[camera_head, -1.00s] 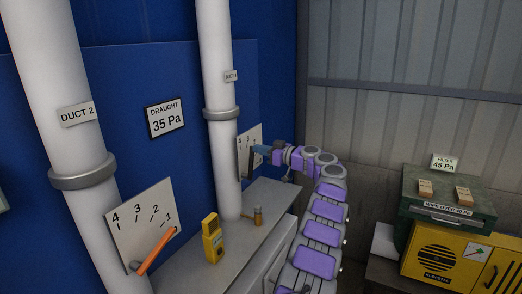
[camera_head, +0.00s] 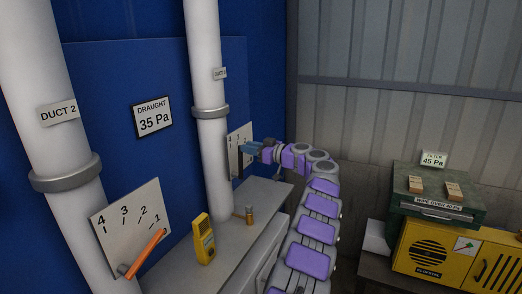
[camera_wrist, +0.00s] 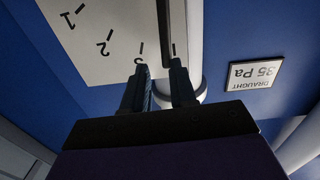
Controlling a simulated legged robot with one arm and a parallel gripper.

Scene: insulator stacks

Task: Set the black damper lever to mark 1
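The black damper lever (camera_head: 240,166) stands nearly upright on a white dial plate (camera_head: 233,143) behind the second duct pipe. In the wrist view, upside down, the lever (camera_wrist: 165,28) runs down from the top edge, to the right of mark 3. Marks 1 (camera_wrist: 72,17) and 2 (camera_wrist: 104,42) are farther left; no 4 is visible there. My gripper (camera_wrist: 158,66) has its two fingers apart, with the lever's end between or just beyond their tips, nearer the right finger. I cannot tell whether they touch. In the head view my gripper (camera_head: 248,148) is at the plate.
An orange lever (camera_head: 148,252) sits on the nearer Duct 2 plate, close to mark 1. A yellow meter (camera_head: 204,240) and a small brass item (camera_head: 249,215) stand on the grey cabinet ledge. The white pipe (camera_head: 208,130) rises just left of my gripper.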

